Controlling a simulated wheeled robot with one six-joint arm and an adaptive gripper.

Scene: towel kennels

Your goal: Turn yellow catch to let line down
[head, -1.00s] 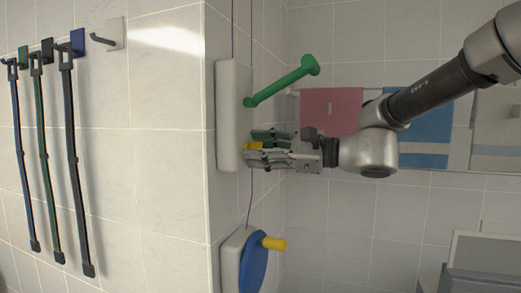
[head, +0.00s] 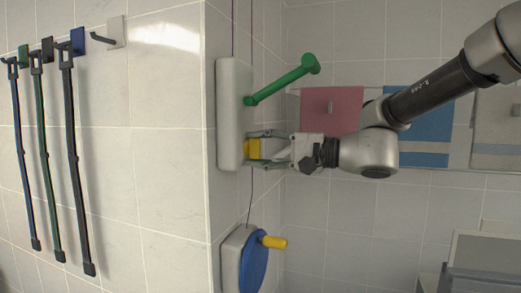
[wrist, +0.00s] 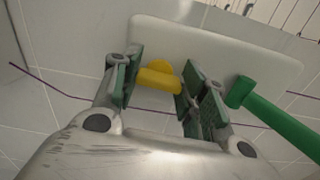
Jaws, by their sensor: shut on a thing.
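The yellow catch (head: 253,149) sits low on a white wall plate (head: 229,110), on the side face of the tiled corner. My gripper (head: 260,147) is at the catch with its fingers on either side of it, shut on it. In the wrist view the yellow catch (wrist: 158,77) lies between the green-padded fingers. A thin purple line runs above and below the plate. A green lever (head: 284,82) sticks out of the same plate above my gripper.
Below is a blue wheel (head: 255,262) with a yellow handle (head: 274,242) on a white mount. Several dark straps (head: 72,150) hang on hooks at the left. Pink (head: 331,110) and blue (head: 430,115) towels hang behind my arm. A grey object stands at lower right.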

